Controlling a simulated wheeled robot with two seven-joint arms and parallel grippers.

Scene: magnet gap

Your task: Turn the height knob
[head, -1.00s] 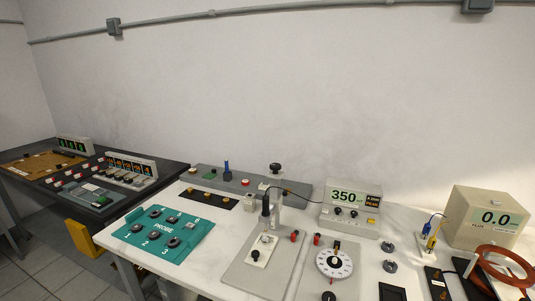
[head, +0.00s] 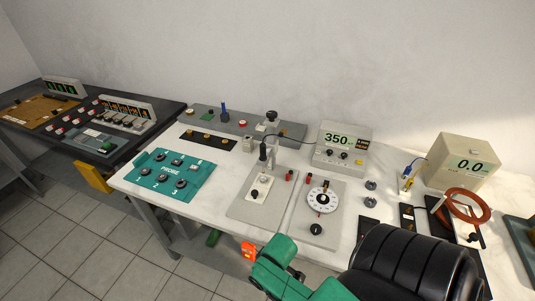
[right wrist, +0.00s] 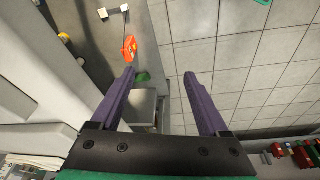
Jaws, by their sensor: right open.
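A pale stand plate (head: 240,209) on the white bench carries an upright post with a dark probe (head: 263,153) and a light block with a small dark knob (head: 254,193). Beside it, a second grey plate (head: 330,240) carries a white-faced dial (head: 322,201) and a black knob (head: 316,229) below it. I cannot read which knob is the height knob. My right gripper (right wrist: 160,75) is open and empty in the right wrist view, over floor and bench edge, apart from any knob. My left gripper is not in view.
A teal probe board (head: 172,176) lies on the left of the bench. A 350 readout (head: 342,144) and a 0.0 meter box (head: 462,163) stand behind. A red ring (head: 468,206) is at the right. An orange-red item (head: 248,251) shows by the front edge.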

